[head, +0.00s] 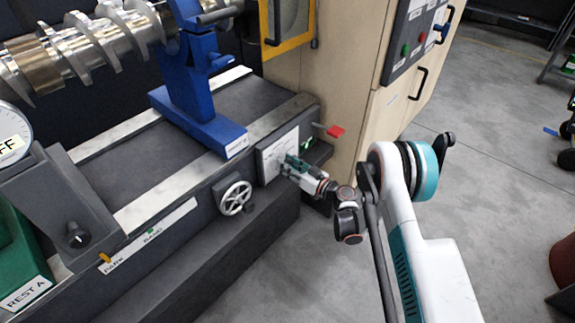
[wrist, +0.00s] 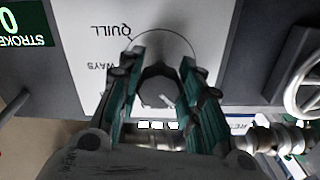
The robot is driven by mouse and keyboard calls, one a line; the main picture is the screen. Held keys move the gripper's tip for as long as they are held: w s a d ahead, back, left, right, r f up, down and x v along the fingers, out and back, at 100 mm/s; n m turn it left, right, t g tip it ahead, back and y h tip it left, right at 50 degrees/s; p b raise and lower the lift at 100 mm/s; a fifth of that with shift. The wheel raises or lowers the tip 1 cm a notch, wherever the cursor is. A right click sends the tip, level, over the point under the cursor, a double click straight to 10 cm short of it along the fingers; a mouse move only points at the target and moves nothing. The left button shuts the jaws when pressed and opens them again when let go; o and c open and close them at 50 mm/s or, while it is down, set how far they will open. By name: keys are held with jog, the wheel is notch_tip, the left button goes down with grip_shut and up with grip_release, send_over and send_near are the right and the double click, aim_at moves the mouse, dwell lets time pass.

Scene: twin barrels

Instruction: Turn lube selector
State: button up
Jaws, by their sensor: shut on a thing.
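The lube selector is a white plate (head: 268,163) on the machine's dark side wall, with a dark knob (wrist: 158,82) in front of it. In the wrist view the plate (wrist: 95,35) shows the printed words QUILL and WAYS and a thin arc around the knob. My gripper (head: 287,165) reaches the plate from the right. Its two green-padded fingers (wrist: 162,62) are shut on the knob, one on each side. Part of the plate's lettering is hidden behind the fingers. A small pale mark shows between them, but I cannot tell the knob's exact pointing direction.
A spoked handwheel (head: 235,198) sits just left of the plate. A red-tipped lever (head: 335,131) sticks out above right, near a small green STROKE display (wrist: 25,28). A beige cabinet (head: 345,95) stands behind. The grey floor (head: 285,280) is clear around my arm.

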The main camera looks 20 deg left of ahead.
dwell(0.5)
jog(key=o, duration=1.1)
notch_tip(320, 180, up, 10)
jog(key=shift+f, duration=0.1)
